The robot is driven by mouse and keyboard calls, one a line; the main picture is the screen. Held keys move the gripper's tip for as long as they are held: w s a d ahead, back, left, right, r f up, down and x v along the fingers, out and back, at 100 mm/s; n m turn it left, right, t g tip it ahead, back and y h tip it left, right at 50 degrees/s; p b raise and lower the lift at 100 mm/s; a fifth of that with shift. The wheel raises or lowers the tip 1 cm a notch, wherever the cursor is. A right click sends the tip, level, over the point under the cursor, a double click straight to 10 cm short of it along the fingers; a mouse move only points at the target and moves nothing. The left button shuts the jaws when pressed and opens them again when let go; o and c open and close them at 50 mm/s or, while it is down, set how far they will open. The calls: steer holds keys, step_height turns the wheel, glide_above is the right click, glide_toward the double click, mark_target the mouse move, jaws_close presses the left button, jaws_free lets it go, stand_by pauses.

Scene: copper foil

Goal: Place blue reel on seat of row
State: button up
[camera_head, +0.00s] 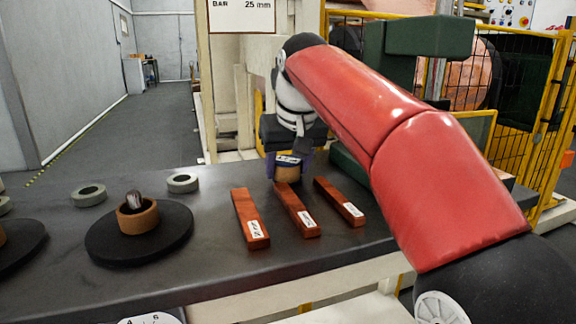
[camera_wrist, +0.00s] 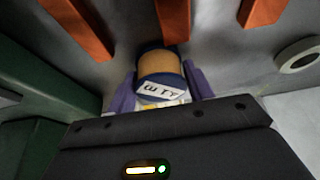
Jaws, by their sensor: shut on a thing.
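The blue reel (camera_head: 288,173) has blue flanges, a tan-copper wound middle and a white label. My gripper (camera_head: 288,163) is shut on it, one purple finger on each side. The reel also shows in the wrist view (camera_wrist: 166,71), upright between the fingers (camera_wrist: 161,88). In the head view it appears at the far end of the middle of three red-brown bars (camera_head: 297,211); whether it touches the bar or the table is unclear. The left bar (camera_head: 249,215) and right bar (camera_head: 339,202) lie beside it. No seat is clearly recognisable.
On the dark table (camera_head: 215,235), a round black base (camera_head: 105,245) carries a brown ring with a grey piece inside. Two grey-green rings (camera_head: 88,195) (camera_head: 182,183) lie behind it. A dark green block (camera_head: 350,170) stands close on the gripper's right. Yellow fencing (camera_head: 550,140) is at right.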

steer(key=o, duration=1)
steer(key=shift+f, duration=0.1)
steer(key=shift+c, duration=0.2)
